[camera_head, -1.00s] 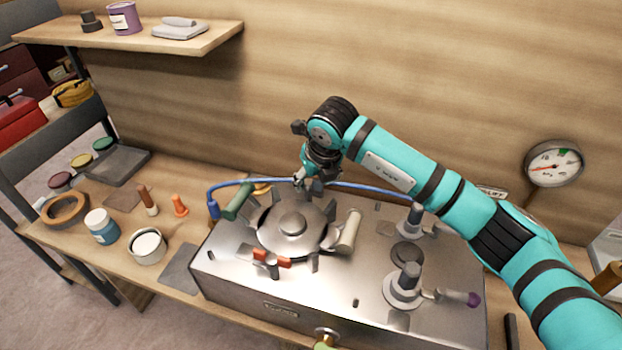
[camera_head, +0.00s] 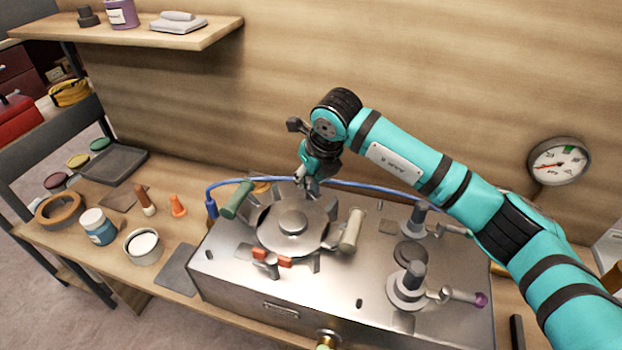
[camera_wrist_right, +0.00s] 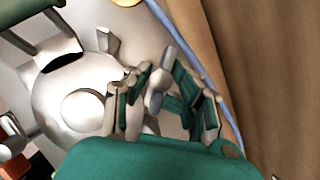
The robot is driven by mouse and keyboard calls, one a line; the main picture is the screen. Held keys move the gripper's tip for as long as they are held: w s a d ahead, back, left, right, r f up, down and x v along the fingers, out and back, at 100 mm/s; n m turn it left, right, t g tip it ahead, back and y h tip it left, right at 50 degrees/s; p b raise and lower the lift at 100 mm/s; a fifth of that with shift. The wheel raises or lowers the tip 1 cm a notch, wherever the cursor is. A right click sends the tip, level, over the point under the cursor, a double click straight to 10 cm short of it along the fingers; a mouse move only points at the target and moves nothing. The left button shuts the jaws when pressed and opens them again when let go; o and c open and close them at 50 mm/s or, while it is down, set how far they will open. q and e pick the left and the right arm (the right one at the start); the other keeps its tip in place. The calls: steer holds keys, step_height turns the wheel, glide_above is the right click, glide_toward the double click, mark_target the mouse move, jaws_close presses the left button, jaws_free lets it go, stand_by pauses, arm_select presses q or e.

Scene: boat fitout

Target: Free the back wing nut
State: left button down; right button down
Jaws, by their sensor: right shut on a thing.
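A round metal lid (camera_head: 291,226) sits on top of a steel box, with fastenings around its rim. My right gripper (camera_head: 309,188) reaches down to the back edge of the lid, between the lid and the blue hose. In the right wrist view its green-padded fingers (camera_wrist_right: 164,98) are shut on a small grey metal piece, the back wing nut (camera_wrist_right: 157,84). In the head view the gripper hides most of this nut. A red-winged nut (camera_head: 271,257) is at the lid's front, a green handle (camera_head: 236,199) at its left and a cream handle (camera_head: 352,230) at its right. My left gripper is out of view.
The blue hose (camera_head: 374,188) runs close behind the gripper, near the wooden wall. Valve posts (camera_head: 408,285) stand on the box's right side. Jars (camera_head: 98,226), an orange piece (camera_head: 177,205) and a tape ring (camera_head: 60,210) lie on the bench at left.

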steer(key=shift+d+f, duration=0.1)
stand_by(0.8)
steer(key=c, duration=1.1)
jaws_free()
steer(key=shift+s+d+r, duration=0.1)
steer(key=shift+r, duration=0.4)
steer(key=v, duration=1.1)
